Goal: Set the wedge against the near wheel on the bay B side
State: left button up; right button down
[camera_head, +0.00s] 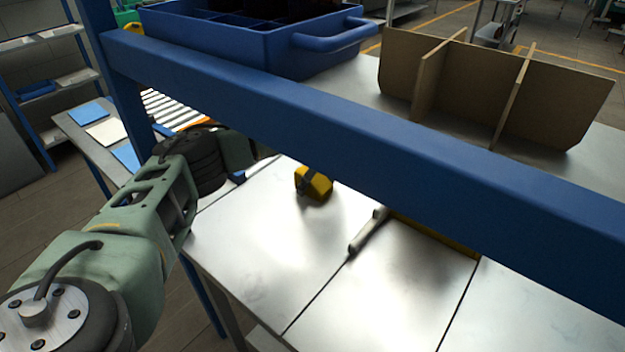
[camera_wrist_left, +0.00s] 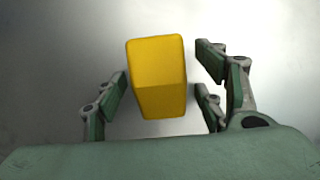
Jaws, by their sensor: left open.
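The yellow wedge (camera_head: 316,183) sits on the metal table (camera_head: 270,245) in the head view, its near side dark. In the left wrist view the wedge (camera_wrist_left: 157,75) lies between the fingers of my left gripper (camera_wrist_left: 163,78), which is open, with a visible gap on each side. In the head view my left arm comes in from the left, and the blue beam partly hides its gripper end, left of the wedge. I cannot make out a wheel or a bay B marking. My right gripper is out of view.
A blue beam (camera_head: 370,150) crosses in front of the table. A blue crate (camera_head: 215,38) and a brown divider (camera_head: 560,105) stand behind it. A grey bar (camera_head: 367,231) and a yellow strip (camera_head: 436,233) lie right of the wedge. The near tabletop is clear.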

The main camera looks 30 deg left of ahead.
pick_arm(q)
jog(key=shift+f, duration=0.1)
jog(key=c, duration=1.5)
grip_shut()
